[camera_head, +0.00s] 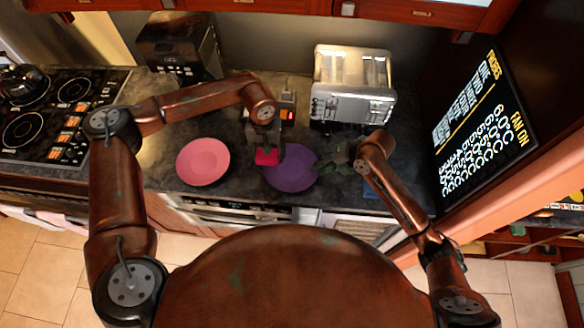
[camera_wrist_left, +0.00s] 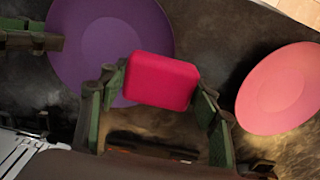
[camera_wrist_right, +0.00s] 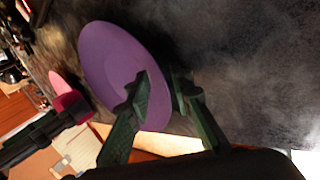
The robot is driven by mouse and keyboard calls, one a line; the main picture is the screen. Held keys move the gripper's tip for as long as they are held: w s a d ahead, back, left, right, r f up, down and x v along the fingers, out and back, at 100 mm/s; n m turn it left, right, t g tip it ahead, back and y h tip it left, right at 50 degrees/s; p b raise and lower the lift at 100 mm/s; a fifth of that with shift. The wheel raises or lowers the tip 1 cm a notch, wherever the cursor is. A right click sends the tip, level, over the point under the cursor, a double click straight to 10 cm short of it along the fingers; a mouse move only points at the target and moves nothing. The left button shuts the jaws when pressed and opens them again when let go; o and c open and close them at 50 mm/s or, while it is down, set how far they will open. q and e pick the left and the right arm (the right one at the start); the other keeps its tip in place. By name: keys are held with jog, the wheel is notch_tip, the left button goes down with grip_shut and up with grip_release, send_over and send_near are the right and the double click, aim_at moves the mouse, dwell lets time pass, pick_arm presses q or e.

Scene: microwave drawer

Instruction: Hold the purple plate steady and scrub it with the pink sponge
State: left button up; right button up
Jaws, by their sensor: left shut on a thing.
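The purple plate (camera_head: 290,172) lies on the dark counter at the middle right of the head view; it also shows in the left wrist view (camera_wrist_left: 80,45). The pink sponge (camera_wrist_left: 162,80) is between the fingers of my left gripper (camera_head: 267,148), which is shut on it. The sponge is at the plate's left rim in the head view; I cannot tell whether it touches the plate. My right gripper (camera_wrist_right: 162,88) is at the plate's right side, its fingers apart, one in front of the plate (camera_wrist_right: 108,58) and one beyond its rim. Contact with the plate is unclear.
A pink plate (camera_head: 203,161) lies to the left of the purple one. A silver toaster (camera_head: 352,82) stands behind at the right, and a dark appliance (camera_head: 180,45) at the back left. A stovetop (camera_head: 50,115) is at the far left. The counter's front edge is close.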

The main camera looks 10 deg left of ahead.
jog(key=shift+o, duration=1.1)
jog(key=shift+r, duration=0.1)
jog(key=v, duration=1.2)
jog(key=shift+d, duration=0.1)
